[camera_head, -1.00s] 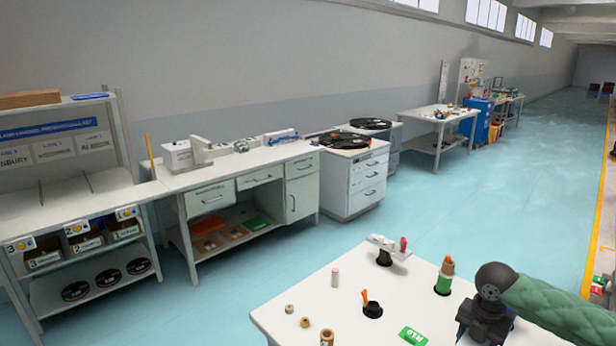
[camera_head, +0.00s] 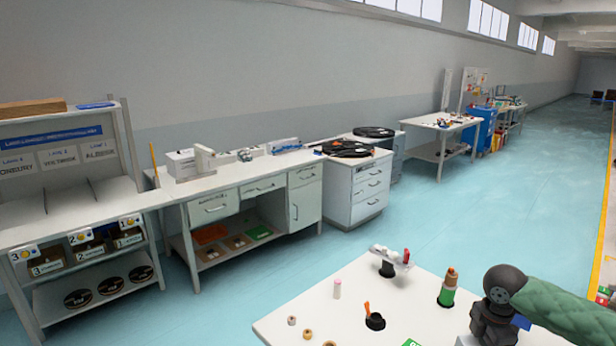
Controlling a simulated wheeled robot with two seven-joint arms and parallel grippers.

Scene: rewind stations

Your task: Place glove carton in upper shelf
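I cannot pick out the glove carton for certain. A white box (camera_head: 181,163) stands on the long workbench, and a blue-and-white pack (camera_head: 285,146) lies farther right on it; I cannot read either. The upper shelf (camera_head: 70,115) of the rack at the left holds a long brown box (camera_head: 33,108) and a flat blue item (camera_head: 95,105). My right gripper (camera_head: 490,330) is at the lower right over the near white table, below a dark wrist and green sleeve; its fingers cannot be made out. My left gripper is not in view.
The near white table (camera_head: 290,318) carries small spools and holders, including a green-based one (camera_head: 447,290). A drawer cabinet (camera_head: 357,190) with black reels stands right of the workbench (camera_head: 225,180). Blue floor (camera_head: 260,290) between the near table and the benches is clear.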

